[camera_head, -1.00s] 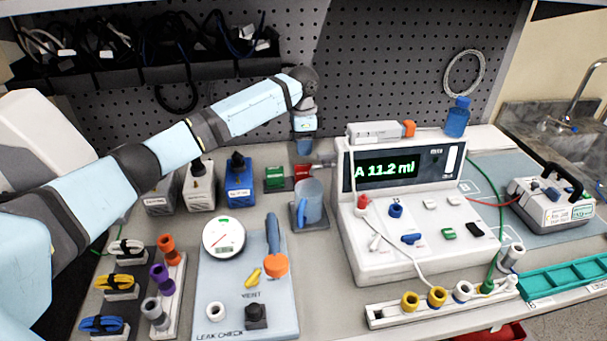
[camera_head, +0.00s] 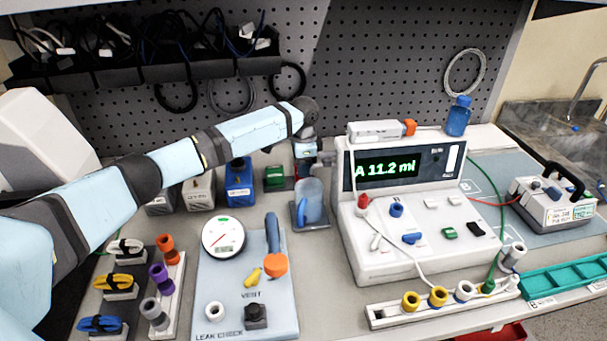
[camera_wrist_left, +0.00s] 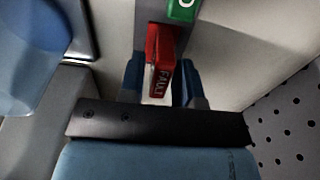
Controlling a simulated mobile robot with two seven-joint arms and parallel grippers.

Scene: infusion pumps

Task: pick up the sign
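The sign is a small red block marked FAULT (camera_wrist_left: 160,52), with a pale lower part, standing in the middle of the left wrist view. The blue fingers of my left gripper (camera_wrist_left: 158,88) are on either side of it, spread apart; whether they touch it is hard to tell. In the head view my left gripper (camera_head: 307,170) points down behind the blue jug (camera_head: 310,202), and the arm end mostly hides the sign. My right gripper is not in view.
A green block (camera_head: 274,176) stands just left of the sign's spot. The pump console (camera_head: 410,215) is close on the right. Blue and white units (camera_head: 239,183) stand to the left, and the pegboard (camera_head: 380,60) rises behind.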

